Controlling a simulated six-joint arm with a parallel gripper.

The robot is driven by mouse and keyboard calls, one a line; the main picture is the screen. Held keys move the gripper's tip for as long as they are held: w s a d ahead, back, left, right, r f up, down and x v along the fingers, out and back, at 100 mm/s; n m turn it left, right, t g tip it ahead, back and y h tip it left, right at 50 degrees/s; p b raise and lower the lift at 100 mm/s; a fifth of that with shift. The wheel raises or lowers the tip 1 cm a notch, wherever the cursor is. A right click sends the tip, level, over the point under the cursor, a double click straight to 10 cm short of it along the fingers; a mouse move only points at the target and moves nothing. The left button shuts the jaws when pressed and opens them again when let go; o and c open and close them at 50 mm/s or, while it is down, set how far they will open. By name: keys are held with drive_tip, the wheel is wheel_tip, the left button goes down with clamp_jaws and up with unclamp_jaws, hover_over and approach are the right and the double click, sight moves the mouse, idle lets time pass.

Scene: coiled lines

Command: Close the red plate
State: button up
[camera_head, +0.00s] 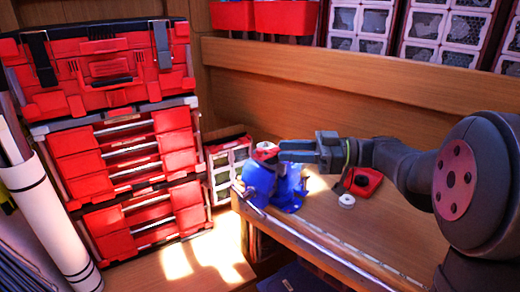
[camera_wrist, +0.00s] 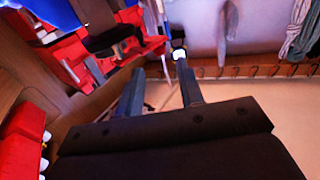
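My gripper (camera_head: 293,150) reaches left over the wooden bench. Its two fingers stand apart in the wrist view (camera_wrist: 160,80), with nothing visible between them. A blue object (camera_head: 262,184) with a small red and white top (camera_head: 265,151) stands at the bench's left corner. The fingertips are beside that top in the head view; I cannot tell whether they touch it. A flat red piece with a dark patch (camera_head: 363,181) lies on the bench behind and to the right. I cannot tell which red part is the red plate.
A small white ring (camera_head: 347,200) lies on the bench (camera_head: 385,225). A tall red tool-box stack (camera_head: 125,150) stands at the left, beside white rolls (camera_head: 50,215). A wooden wall (camera_head: 300,75) closes the back. Bench space right of the ring is clear.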

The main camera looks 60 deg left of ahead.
sight(260, 149)
drive_tip(key=x, duration=0.7)
drive_tip(key=shift+s, duration=0.1)
clamp_jaws()
